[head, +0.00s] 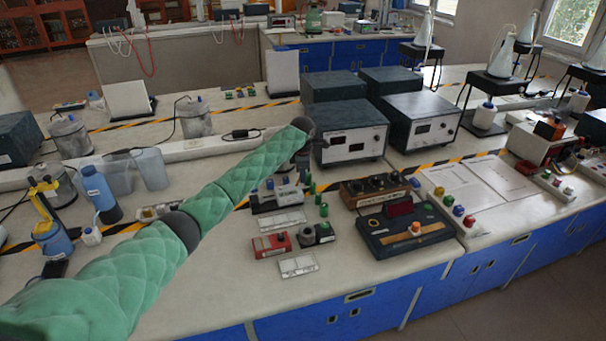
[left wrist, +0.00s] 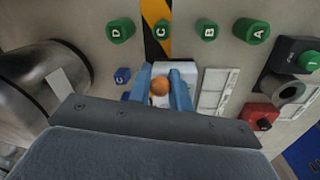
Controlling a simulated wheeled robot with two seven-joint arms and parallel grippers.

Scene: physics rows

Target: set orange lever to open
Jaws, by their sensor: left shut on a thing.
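The orange lever shows as a round orange knob (left wrist: 159,87) in the left wrist view. It stands over a white base (left wrist: 176,68). My left gripper (left wrist: 162,92) has its blue fingers on either side of the knob and is shut on it. In the head view my green left arm reaches across the bench, and the lever is too small and crowded there to make out clearly. Whether the lever is at open or shut cannot be read. My right gripper is not in view.
Green lettered knobs A (left wrist: 250,31), B (left wrist: 206,29), C (left wrist: 161,29) and D (left wrist: 120,30) stand close beside the lever. A red box (head: 270,244), white plates (head: 297,265) and a dark panel (head: 382,240) are nearby. Grey instruments (head: 349,152) stand behind.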

